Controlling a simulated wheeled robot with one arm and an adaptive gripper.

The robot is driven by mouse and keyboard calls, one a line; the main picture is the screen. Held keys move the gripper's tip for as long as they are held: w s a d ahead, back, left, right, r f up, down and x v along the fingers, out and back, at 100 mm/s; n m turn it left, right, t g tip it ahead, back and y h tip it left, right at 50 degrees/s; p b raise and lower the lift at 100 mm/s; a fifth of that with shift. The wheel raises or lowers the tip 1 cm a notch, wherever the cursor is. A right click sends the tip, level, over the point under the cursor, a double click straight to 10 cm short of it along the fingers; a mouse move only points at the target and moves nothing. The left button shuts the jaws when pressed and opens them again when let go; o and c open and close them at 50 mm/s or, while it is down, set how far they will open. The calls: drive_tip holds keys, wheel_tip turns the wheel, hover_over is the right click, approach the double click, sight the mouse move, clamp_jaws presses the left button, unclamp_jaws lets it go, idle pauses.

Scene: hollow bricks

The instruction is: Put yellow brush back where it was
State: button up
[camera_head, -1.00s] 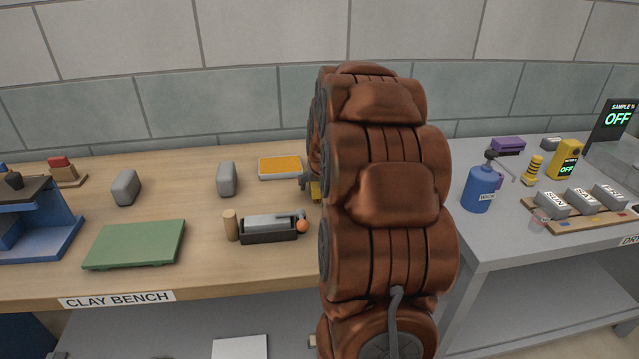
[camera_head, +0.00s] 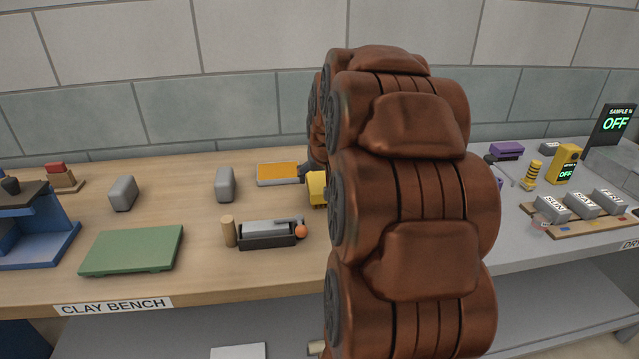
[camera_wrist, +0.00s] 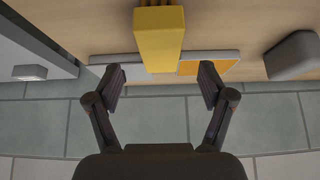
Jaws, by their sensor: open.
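A yellow block-shaped thing (camera_wrist: 158,40), seemingly the yellow brush, is in the wrist view, near the top centre. It lies ahead of my gripper (camera_wrist: 161,80), whose two dark fingers are open and apart to its left and right. No grip on it shows. In the head view the yellow thing (camera_head: 317,187) is on the clay bench, with its right side hidden by my arm. A dark part of my gripper (camera_head: 305,172) shows just above it, and the rest is hidden. I cannot make out bristles.
An orange-topped white tray (camera_head: 278,174) lies just left of the yellow thing. A dark box with a grey brick (camera_head: 268,233), a wooden cylinder (camera_head: 228,231) and a green board (camera_head: 132,249) are nearer the front. Grey bricks (camera_head: 225,184) stand further left.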

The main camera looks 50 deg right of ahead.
drive_tip(key=shift+v, duration=1.85)
drive_tip(key=s+a+n+g+y+p, duration=0.15)
drive_tip(key=s+a, duration=0.25)
drive_tip(key=a, duration=0.7)
drive_tip(key=s+a+n+g+y+p, duration=0.1)
drive_tip(key=s+a+n+y+p, duration=0.15)
drive_tip(key=a, duration=0.85)
drive_tip(key=s+a+n+g+p, duration=0.1)
drive_tip(key=s+a+g+p, duration=0.1)
drive_tip(key=s+a, duration=0.3)
drive_tip(key=s+a+n+g+p, duration=0.2)
drive_tip(key=s+a, duration=0.4)
drive_tip(key=s, duration=0.7)
drive_tip(key=shift+s+a+p, duration=0.2)
drive_tip(key=shift+a+p, duration=0.05)
drive_tip(key=shift+p, duration=0.45)
drive_tip(key=shift+f+g, duration=0.1)
drive_tip(key=shift+g, duration=0.15)
